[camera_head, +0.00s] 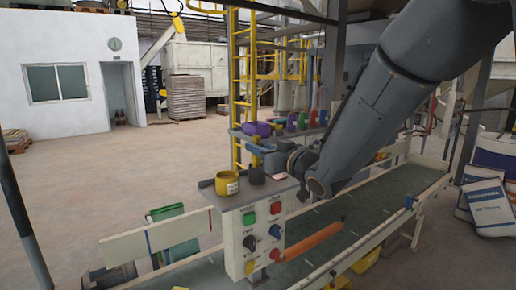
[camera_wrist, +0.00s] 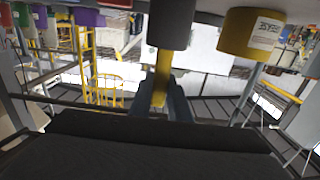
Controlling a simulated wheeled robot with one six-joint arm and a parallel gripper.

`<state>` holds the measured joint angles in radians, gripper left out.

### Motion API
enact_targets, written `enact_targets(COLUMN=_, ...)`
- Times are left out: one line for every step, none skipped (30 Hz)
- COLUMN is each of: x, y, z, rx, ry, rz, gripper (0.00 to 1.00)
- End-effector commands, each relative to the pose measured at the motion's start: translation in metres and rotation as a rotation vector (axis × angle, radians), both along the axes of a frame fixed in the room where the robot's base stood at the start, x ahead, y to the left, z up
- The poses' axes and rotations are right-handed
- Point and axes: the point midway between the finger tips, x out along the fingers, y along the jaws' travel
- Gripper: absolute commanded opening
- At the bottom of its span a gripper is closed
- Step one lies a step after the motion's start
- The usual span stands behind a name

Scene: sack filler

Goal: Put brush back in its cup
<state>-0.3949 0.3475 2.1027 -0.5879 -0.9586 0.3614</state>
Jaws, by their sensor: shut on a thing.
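My gripper (camera_head: 258,153) is shut on the brush, whose yellow handle (camera_wrist: 162,75) shows between the two fingers in the wrist view. A bit of yellow also shows above the fingers in the head view. A dark grey cup (camera_head: 257,175) stands on the control box top, directly below my gripper. It also shows in the wrist view (camera_wrist: 170,25), which is upside down. The handle runs to the dark cup's rim. The brush's lower end is hidden, and I cannot tell whether it is inside the cup or behind it.
A yellow labelled cup (camera_head: 227,184) stands just left of the dark cup. The control box (camera_head: 262,236) has several buttons and knobs. Several coloured containers (camera_head: 290,121) stand on a shelf behind. A conveyor (camera_head: 345,225) runs beside the box. Open floor lies at left.

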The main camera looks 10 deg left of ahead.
Motion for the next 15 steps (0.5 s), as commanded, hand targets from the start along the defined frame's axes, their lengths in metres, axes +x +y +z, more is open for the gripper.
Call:
enact_targets(x=-0.0001, y=-0.0005, z=-0.0042, rx=0.000, ry=0.003, rz=-0.001, gripper=0.00)
enact_targets(x=0.0003, y=-0.0009, z=-0.0058, rx=0.001, ry=0.002, rz=-0.002, gripper=0.00)
enact_targets(x=0.0004, y=-0.0009, z=-0.0074, rx=0.001, ry=0.000, rz=-0.002, gripper=0.00)
enact_targets(x=0.0005, y=-0.0010, z=-0.0082, rx=0.001, ry=0.000, rz=-0.002, gripper=0.00)
enact_targets(x=0.0005, y=-0.0010, z=-0.0086, rx=0.001, ry=-0.001, rz=-0.002, gripper=0.00)
enact_targets(x=0.0005, y=-0.0011, z=-0.0087, rx=0.001, ry=-0.001, rz=-0.002, gripper=0.00)
enact_targets(x=0.0005, y=-0.0011, z=-0.0086, rx=0.001, ry=-0.001, rz=-0.002, gripper=0.00)
enact_targets(x=0.0006, y=-0.0010, z=-0.0087, rx=0.001, ry=-0.001, rz=-0.002, gripper=0.00)
enact_targets(x=0.0005, y=-0.0011, z=-0.0087, rx=0.001, ry=-0.001, rz=-0.002, gripper=0.00)
enact_targets(x=0.0005, y=-0.0010, z=-0.0086, rx=0.001, ry=-0.001, rz=-0.002, gripper=0.00)
enact_targets(x=0.0006, y=-0.0010, z=-0.0088, rx=0.001, ry=-0.001, rz=-0.002, gripper=0.00)
enact_targets(x=0.0006, y=-0.0010, z=-0.0095, rx=0.001, ry=-0.001, rz=-0.002, gripper=0.00)
enact_targets(x=0.0006, y=-0.0009, z=-0.0104, rx=0.001, ry=-0.001, rz=-0.002, gripper=0.00)
enact_targets(x=0.0006, y=-0.0009, z=-0.0114, rx=0.001, ry=-0.001, rz=-0.002, gripper=0.00)
enact_targets(x=0.0006, y=-0.0009, z=-0.0121, rx=0.001, ry=-0.001, rz=-0.002, gripper=0.18)
